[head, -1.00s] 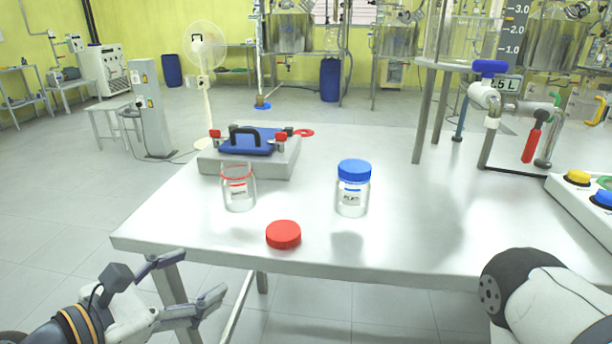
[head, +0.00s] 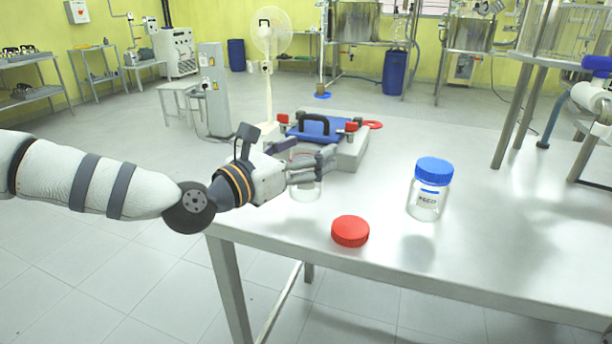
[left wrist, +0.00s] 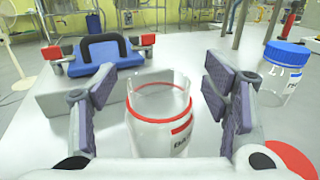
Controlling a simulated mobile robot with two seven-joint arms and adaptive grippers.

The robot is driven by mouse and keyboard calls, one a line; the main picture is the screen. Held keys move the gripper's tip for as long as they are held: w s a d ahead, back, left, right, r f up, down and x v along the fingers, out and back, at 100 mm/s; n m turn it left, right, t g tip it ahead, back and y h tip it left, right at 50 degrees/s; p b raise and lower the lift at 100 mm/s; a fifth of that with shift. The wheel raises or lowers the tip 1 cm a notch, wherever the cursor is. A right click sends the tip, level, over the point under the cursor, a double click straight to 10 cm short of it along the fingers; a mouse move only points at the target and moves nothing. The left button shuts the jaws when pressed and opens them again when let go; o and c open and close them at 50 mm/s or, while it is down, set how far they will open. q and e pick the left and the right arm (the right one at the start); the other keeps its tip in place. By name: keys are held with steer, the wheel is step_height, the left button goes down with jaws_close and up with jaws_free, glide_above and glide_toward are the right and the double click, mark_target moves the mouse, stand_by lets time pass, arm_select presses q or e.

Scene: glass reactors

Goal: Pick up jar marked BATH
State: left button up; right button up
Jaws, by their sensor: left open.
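An open clear glass jar with a red ring (left wrist: 160,118) stands upright on the table, between the spread fingers of my left gripper in the left wrist view. Its label is partly cut off, with letters like "BA" showing. In the head view the jar (head: 306,190) is mostly hidden behind my left gripper (head: 322,165). My left gripper is open, with a finger on each side of the jar and gaps visible. A red lid (head: 350,231) lies on the table in front of the jar.
A jar with a blue lid (head: 429,190), its label seeming to read FEED, stands to the right. A grey block with a blue handled plate (head: 318,128) sits behind the open jar. The table's front right (head: 490,260) is clear.

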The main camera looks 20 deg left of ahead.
arm_select(q)
steer(key=shift+w, duration=0.1)
jaws_close()
